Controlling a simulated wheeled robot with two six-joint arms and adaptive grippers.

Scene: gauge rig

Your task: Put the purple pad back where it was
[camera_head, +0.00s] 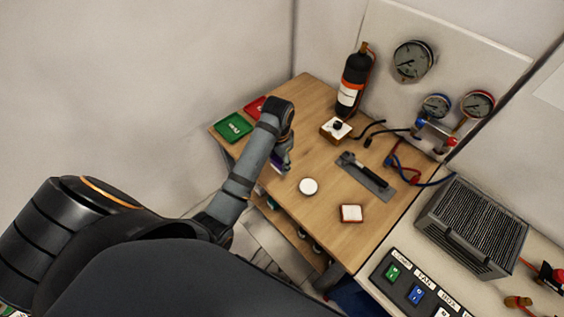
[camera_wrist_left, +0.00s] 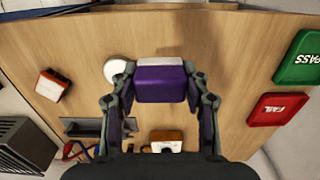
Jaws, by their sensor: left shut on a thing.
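The purple pad (camera_wrist_left: 161,82) is a purple block with a pale top side. My left gripper (camera_wrist_left: 161,88) is shut on it, with one finger on each side. A shadow lies on the wood beside the pad in the wrist view. I cannot tell whether the pad touches the table. My right gripper is not in view.
Green PASS (camera_head: 233,127) and red FAIL (camera_head: 255,106) pads lie at the far left. A white disc (camera_head: 309,186), a red-white block (camera_head: 351,214) and a grey tray with a black tool (camera_head: 366,176) are right of my gripper. A black cylinder (camera_head: 352,80) stands behind.

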